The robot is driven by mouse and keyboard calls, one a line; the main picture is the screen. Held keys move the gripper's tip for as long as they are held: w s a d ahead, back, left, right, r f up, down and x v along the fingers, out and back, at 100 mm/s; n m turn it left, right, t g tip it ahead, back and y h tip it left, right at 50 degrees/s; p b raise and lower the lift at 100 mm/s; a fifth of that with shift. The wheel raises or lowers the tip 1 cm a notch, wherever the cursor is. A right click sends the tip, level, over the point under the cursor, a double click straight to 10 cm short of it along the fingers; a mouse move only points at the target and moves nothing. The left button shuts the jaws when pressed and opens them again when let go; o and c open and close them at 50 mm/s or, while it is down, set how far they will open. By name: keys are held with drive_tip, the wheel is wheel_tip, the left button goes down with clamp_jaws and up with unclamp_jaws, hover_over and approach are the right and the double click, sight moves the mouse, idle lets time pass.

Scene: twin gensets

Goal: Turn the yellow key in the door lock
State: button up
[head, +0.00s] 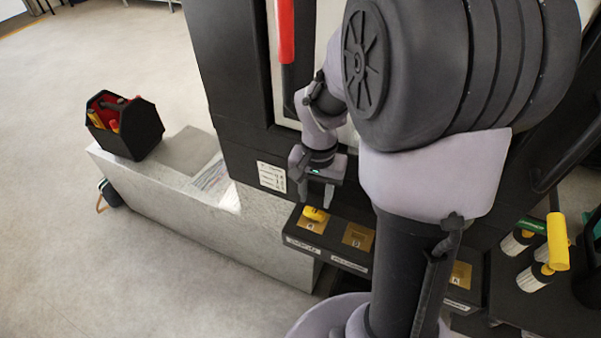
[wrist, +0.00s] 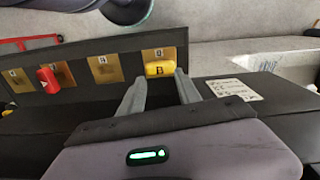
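The yellow key (head: 316,213), marked with a black B in the wrist view (wrist: 159,69), sits at a brass plate on a dark panel. In the head view this plate is at the panel's left end; in the wrist view it is at the right end. My gripper (head: 316,198) is open and points down just above the key. In the wrist view my gripper's two fingertips (wrist: 160,77) stand on either side of the key's near edge, with gaps visible. The key's lower part is hidden. I cannot tell which fitting is the door lock.
The dark panel (head: 330,250) carries several brass plates; a red key (wrist: 47,79) sits at another one. A dark cabinet (head: 222,60) rises behind. A black toolbox (head: 135,140) stands on a concrete plinth (head: 255,235) to the left.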

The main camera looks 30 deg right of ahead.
sight(315, 210)
drive_tip(key=n, duration=0.1)
drive_tip(key=n+p, duration=0.1)
drive_tip(key=shift+s+a+r+n, duration=0.1)
drive_tip(key=shift+s+r+n, duration=0.05)
drive_tip(key=shift+r+n, duration=0.2)
drive_tip(key=n+p, duration=0.2)
drive_tip(key=n, duration=0.4)
drive_tip(key=shift+p, duration=0.35)
drive_tip(key=n, duration=0.2)
drive_tip(key=n+p, duration=0.1)
drive_tip(key=n, duration=0.3)
drive_tip(key=shift+f, duration=0.25)
drive_tip(key=shift+n, duration=0.95)
wheel_tip(315, 210, down, 5)
drive_tip(key=b, duration=0.3)
drive_tip(key=shift+f+b, duration=0.65)
drive_tip(key=shift+r, duration=0.1)
clamp_jaws()
